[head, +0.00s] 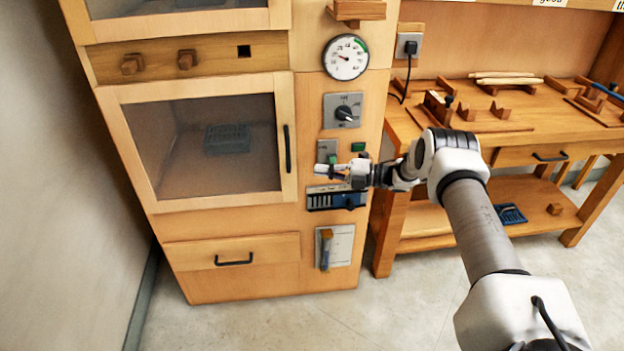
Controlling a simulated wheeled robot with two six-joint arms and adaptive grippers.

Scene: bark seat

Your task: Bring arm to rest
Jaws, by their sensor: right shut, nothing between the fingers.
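My right arm (480,225) comes in from the lower right and reaches across to the front of a wooden cabinet (230,285). My right gripper (322,170) is shut and empty. It points left, in front of the cabinet's control column, between a grey switch plate with green parts (327,149) and a blue slotted panel (322,198). I cannot tell whether it touches the panel. My left gripper is not in view.
The cabinet has a glazed door (225,145) with a black handle, a dial gauge (346,57), a knob plate (343,111) and a drawer (232,250). A workbench (530,125) with wooden parts stands right. A wall (50,180) is left. Floor in front is clear.

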